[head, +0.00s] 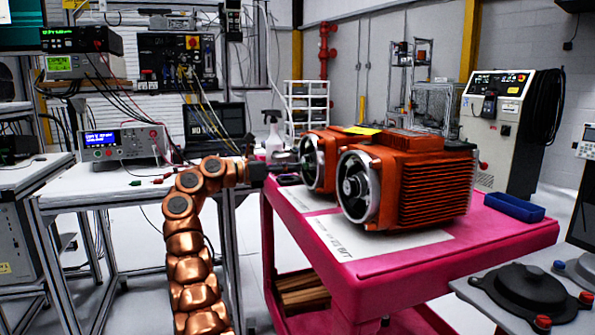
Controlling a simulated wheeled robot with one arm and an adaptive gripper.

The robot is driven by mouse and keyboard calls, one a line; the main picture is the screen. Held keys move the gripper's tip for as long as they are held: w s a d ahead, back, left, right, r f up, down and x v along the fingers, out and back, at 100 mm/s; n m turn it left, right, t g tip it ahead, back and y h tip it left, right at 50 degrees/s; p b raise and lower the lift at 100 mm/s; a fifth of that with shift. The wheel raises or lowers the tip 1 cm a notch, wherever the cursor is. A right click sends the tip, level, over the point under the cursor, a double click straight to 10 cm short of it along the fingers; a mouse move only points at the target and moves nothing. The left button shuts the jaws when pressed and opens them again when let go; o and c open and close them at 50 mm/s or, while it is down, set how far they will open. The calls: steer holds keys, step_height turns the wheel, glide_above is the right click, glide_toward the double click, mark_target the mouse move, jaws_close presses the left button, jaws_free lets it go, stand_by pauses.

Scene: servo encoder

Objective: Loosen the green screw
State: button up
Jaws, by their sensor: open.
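Two orange servo motors stand on the pink cart: a front one (425,190) and a rear one (322,150) partly hidden behind it. Their round silver-rimmed end faces point left; the front face (358,188) has a dark hub in its middle. A faint greenish ring shows inside the rear face (307,158), but I cannot make out a green screw for sure. My gripper (290,163) is open and level at the end of my copper arm, just left of the rear motor's face. Its fingertips are small here, and I cannot tell whether they touch anything.
The pink cart (400,285) has white printed sheets under the motors and a blue tray (513,207) at its right. A white bench (120,185) with a power supply (125,143) and cables is at left. A spray bottle (273,135) stands behind my gripper.

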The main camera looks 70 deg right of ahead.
mark_target(306, 166)
steer(key=shift+x, duration=1.25)
steer(key=shift+c, duration=0.3)
jaws_close()
